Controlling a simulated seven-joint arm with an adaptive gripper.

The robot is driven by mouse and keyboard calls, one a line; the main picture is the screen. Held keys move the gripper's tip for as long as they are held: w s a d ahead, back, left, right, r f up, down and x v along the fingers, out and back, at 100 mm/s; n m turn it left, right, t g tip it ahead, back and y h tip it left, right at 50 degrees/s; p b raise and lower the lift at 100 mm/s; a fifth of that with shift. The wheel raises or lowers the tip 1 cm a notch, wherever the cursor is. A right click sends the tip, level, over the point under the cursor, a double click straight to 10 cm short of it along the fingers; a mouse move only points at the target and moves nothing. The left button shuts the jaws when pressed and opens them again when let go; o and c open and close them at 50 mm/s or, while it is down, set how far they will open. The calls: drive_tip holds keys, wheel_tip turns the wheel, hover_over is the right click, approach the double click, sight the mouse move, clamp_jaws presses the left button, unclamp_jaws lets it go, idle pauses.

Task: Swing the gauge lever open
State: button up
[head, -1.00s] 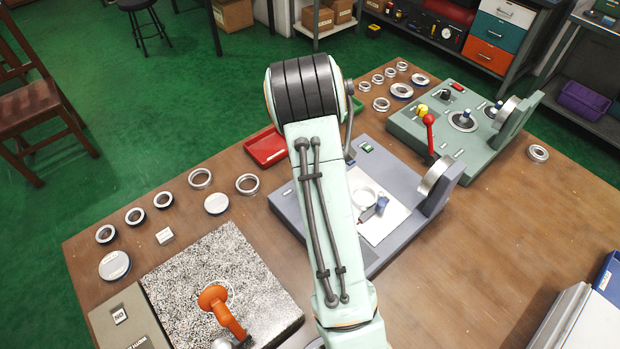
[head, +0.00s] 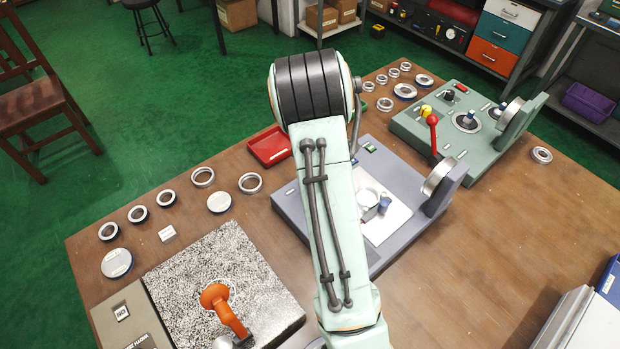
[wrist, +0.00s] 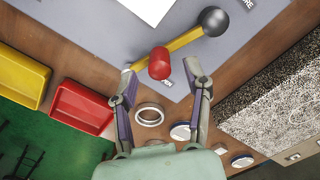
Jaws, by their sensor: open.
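In the wrist view a yellow lever (wrist: 182,43), which looks like the gauge lever, lies over the grey plate. It has a dark ball (wrist: 214,21) at its upper right end and a red knob (wrist: 159,63) near its lower left end. My gripper (wrist: 159,68) is open, with one fingertip to the left of the red knob and one to its right. Whether the fingers are down at the knob's height or touch it I cannot tell. In the head view the grey gauge base (head: 400,238) is partly covered by my arm, which hides the lever and my gripper.
A red tray (head: 268,147) and loose rings stand left of the base. A speckled stone plate (head: 255,285) with an orange handle (head: 218,300) is at the front left. A green fixture (head: 480,165) stands behind right. The table's right side is mostly clear.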

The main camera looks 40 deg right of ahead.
wheel_tip(320, 180, up, 10)
idle(0.3)
drive_tip(key=shift+r, duration=0.1)
